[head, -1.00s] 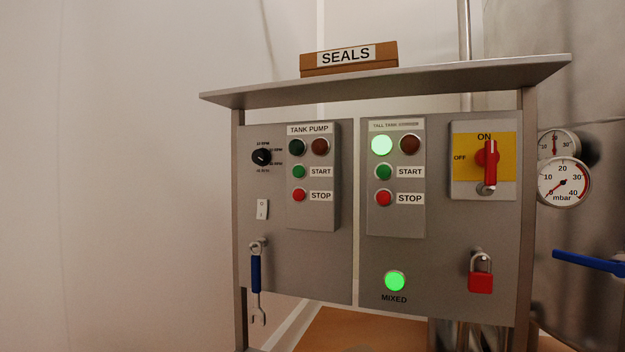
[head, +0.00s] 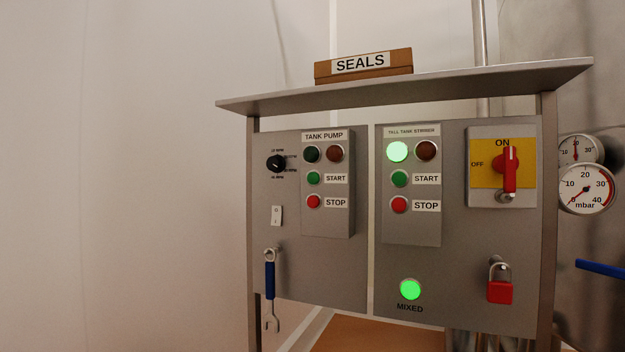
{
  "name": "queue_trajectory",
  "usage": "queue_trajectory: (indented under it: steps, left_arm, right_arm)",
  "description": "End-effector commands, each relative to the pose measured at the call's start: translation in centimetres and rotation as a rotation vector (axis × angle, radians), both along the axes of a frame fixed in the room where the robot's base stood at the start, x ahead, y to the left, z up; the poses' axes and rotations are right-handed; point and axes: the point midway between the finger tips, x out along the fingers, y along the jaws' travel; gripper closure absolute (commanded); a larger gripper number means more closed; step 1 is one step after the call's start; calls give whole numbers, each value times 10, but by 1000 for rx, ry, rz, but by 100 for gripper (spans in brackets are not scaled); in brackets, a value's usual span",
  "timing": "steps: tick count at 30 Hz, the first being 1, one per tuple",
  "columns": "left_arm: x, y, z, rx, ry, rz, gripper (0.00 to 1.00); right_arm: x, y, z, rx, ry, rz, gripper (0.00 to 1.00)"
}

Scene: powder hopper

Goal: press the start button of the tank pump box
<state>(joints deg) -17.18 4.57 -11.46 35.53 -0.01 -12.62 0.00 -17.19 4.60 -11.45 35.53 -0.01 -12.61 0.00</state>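The tank pump box (head: 328,222) is a grey box on the left half of the panel, labelled TANK PUMP. Its green start button (head: 313,178) sits beside a START label. Its red stop button (head: 313,202) is just below. Its two lamps at the top, a dark green one (head: 312,154) and a dark red one (head: 335,153), look unlit. Neither of my grippers is in view.
The tall tank stirrer box (head: 411,232) beside it has similar buttons and a lit green lamp (head: 397,152). A lit MIXED lamp (head: 410,289), red-handled switch (head: 510,170), red padlock (head: 499,292) and hanging blue-handled wrench (head: 270,280) surround them. A shelf (head: 470,82) overhangs the panel.

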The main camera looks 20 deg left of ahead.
Motion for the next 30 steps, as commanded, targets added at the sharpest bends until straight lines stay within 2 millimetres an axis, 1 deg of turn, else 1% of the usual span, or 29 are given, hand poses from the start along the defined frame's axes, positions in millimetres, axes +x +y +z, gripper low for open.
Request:
queue_trajectory:
  steps: [2,3,5,6,8,9,11,12,30]
  left_arm:
    - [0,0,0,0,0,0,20]
    - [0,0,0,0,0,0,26]
    - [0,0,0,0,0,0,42]
    - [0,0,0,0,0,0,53]
    - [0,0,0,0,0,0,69]
    - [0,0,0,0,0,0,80]
    - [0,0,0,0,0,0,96]
    - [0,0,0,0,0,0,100]
    - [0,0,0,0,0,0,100]
  right_arm:
    - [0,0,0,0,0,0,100]
    - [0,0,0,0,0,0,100]
    - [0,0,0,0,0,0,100]
    - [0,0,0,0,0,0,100]
    - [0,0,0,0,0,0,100]
    - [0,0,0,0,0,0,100]
    - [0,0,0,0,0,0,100]
    - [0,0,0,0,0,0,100]
    - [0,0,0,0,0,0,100]
